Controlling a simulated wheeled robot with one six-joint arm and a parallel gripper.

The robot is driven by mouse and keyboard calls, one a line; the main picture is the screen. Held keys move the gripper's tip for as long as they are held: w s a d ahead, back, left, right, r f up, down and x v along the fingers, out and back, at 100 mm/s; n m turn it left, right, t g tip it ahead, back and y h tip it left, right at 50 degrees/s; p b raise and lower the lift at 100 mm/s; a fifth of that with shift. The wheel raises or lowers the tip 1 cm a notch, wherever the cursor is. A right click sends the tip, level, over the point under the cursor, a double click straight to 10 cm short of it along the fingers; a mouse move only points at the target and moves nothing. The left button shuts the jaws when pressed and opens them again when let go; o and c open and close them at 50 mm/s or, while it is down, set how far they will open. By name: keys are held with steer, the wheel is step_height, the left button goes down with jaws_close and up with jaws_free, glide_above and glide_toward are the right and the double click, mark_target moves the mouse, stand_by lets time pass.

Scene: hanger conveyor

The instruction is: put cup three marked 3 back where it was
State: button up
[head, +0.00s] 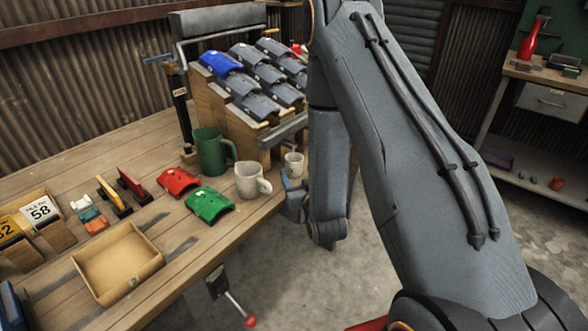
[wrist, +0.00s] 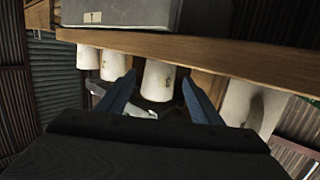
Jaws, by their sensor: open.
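My gripper (wrist: 158,77) is open in the wrist view, its two blue fingers pointing ahead. A pale cup (wrist: 158,80) shows between the fingertips; I cannot tell whether they touch it. Two more pale cups (wrist: 113,65) (wrist: 88,57) are to its left, and a larger pale one (wrist: 252,106) is to its right. No number 3 is readable on any of them. In the head view my gripper (head: 290,182) is at the bench's right edge, partly hidden by my arm, beside a small white cup (head: 293,165).
A white mug (head: 250,181) and a green mug (head: 209,152) stand on the bench left of my gripper. Red (head: 178,181) and green (head: 209,205) curved pieces lie in front. A sloped rack (head: 243,118) rises behind. A wooden tray (head: 117,262) lies near left.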

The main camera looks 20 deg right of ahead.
mark_target(295, 173)
steer(key=s, duration=0.3)
steer(key=shift+s+r, duration=0.25)
steer(key=shift+r, duration=0.1)
steer(key=shift+w+r+g, duration=0.1)
steer(key=shift+w+g, duration=0.2)
steer(key=shift+g, duration=0.4)
steer(key=shift+a+g, duration=0.1)
steer(key=shift+g, duration=0.4)
steer(key=s+r+g, duration=0.3)
steer(key=s+g, duration=0.1)
steer(key=s, duration=0.4)
steer(key=s+a+r+g, duration=0.1)
steer(key=s+r+g, duration=0.2)
steer(key=s, duration=0.6)
steer(key=s+r+g, duration=0.3)
steer(key=s+g, duration=0.3)
steer(key=s, duration=0.2)
steer(key=shift+s+a+r+g, duration=0.2)
steer(key=shift+s+r+g, duration=0.1)
steer(key=shift+r, duration=0.1)
